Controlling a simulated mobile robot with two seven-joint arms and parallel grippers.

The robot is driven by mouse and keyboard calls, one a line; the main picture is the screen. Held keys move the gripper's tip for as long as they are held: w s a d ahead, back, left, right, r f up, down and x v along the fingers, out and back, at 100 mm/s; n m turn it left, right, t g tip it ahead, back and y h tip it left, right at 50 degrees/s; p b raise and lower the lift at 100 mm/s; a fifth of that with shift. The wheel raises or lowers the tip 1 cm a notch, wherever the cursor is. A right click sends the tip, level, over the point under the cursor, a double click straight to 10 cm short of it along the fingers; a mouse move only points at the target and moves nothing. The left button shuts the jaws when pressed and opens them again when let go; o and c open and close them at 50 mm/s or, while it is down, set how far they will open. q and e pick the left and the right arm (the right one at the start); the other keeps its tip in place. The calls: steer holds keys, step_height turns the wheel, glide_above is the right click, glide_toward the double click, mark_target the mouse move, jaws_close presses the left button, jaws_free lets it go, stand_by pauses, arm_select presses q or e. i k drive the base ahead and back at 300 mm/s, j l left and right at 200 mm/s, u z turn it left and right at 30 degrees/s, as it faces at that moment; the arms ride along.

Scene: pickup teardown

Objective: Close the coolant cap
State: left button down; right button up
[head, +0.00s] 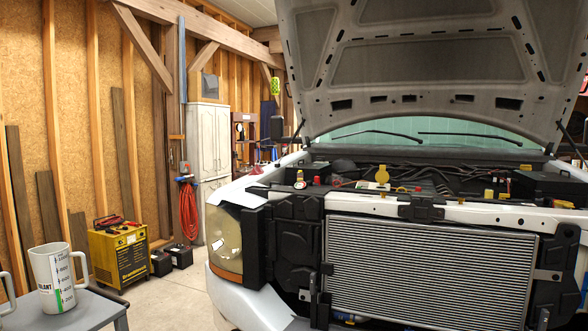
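The pickup's engine bay (430,180) is open under the raised hood (430,60). Several small coloured parts show in it: a yellow cap-like part (382,175), a red and white part (300,180) at the left, and a yellow part (488,194) at the right. I cannot tell which of these, if any, is the coolant cap, or whether it is open or closed. A white measuring jug (55,278) with a partly visible label ending in "LANT" stands upright on a grey table at the lower left. Neither of my grippers is in view.
The grey table (98,310) fills the lower left corner, with part of another handle at its left edge. The radiator (425,270) and headlight (224,240) form the truck's front.

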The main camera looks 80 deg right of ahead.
mark_target(382, 176)
steer(key=k+l+z, duration=0.65)
steer(key=i+j+z, duration=0.1)
steer(key=z, duration=2.15)
steer(key=i+l+u, duration=0.25)
steer(key=i+l, duration=0.3)
